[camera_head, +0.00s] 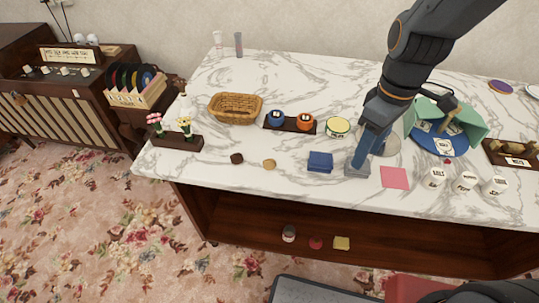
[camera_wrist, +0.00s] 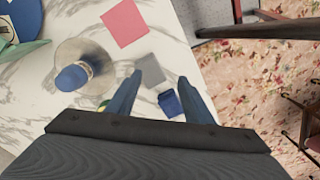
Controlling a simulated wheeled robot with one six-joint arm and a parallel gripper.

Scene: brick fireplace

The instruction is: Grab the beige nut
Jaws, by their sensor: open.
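The beige nut (camera_head: 269,164) is a small tan round piece lying on the white marble tabletop (camera_head: 225,179), near its front edge. A dark brown piece (camera_head: 237,158) of similar size lies just left of it. My gripper (camera_head: 360,160) is to the right of the beige nut, beyond the dark blue box (camera_head: 320,162), and apart from the nut. In the wrist view its two blue fingers (camera_wrist: 172,82) are spread with nothing between them that I can see held. The beige nut does not show in the wrist view.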

